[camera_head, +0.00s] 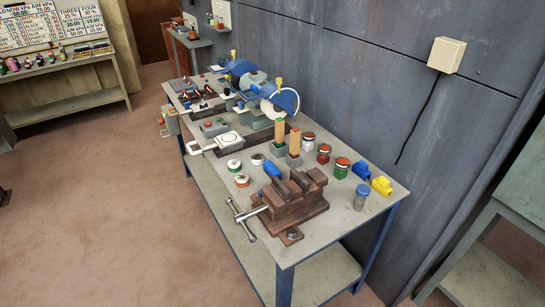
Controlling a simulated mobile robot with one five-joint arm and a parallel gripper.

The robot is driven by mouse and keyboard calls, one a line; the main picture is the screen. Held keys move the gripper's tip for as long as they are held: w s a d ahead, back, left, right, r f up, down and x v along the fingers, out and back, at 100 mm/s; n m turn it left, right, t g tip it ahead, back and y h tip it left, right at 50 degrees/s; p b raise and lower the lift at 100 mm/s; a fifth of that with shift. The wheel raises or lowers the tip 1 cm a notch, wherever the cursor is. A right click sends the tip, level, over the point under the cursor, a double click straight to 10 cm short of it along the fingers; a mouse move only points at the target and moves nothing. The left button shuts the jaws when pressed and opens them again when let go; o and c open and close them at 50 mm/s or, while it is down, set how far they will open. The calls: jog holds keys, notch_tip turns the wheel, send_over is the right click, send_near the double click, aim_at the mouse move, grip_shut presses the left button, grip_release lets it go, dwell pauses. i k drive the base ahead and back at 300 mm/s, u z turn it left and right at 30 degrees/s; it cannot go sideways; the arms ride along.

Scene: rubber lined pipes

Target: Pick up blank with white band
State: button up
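I cannot make out for certain a blank with a white band. Several small dark and red-tipped pieces (198,94) lie at the far end of the grey workbench (215,188), too small to show any band. A grey jar with a blue lid (361,197) stands at the bench's near right edge. My gripper is not in view.
A brown vise (293,203) fills the bench's near end, its handle over the left edge. Jars (323,153), tins (234,165), wooden uprights (295,141) and a blue grinder (280,100) crowd the top. Brown floor (95,215) is clear left of the bench.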

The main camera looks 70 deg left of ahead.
aim_at(257, 158)
jog(key=u, duration=0.85)
jog(key=i, duration=0.1)
jog(key=u, duration=3.1)
jog(key=i, duration=1.35)
jog(key=z, duration=0.1)
